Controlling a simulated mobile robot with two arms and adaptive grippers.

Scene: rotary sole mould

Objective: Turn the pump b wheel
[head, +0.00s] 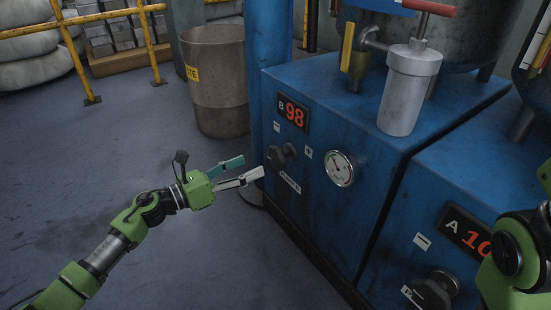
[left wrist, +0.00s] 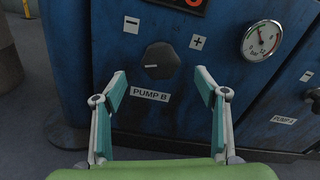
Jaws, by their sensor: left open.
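The pump B wheel is a dark round knob (head: 281,156) on the front of the blue machine, below a red "B 98" display (head: 292,113). In the left wrist view the knob (left wrist: 160,60) has a pale pointer line aimed left, with a "PUMP B" label (left wrist: 150,95) under it. My left gripper (head: 250,165) is open and empty, in front of and apart from the knob. In the left wrist view its fingers (left wrist: 161,79) stand either side of the label, with the knob between and beyond them. My right gripper is out of view; only part of that arm shows.
A pressure gauge (head: 340,168) sits right of the knob. The pump A knob (head: 433,291) and display (head: 467,233) are lower right. A grey filter cylinder (head: 409,95) stands on the machine. A bin (head: 216,85) stands behind; the floor at left is clear.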

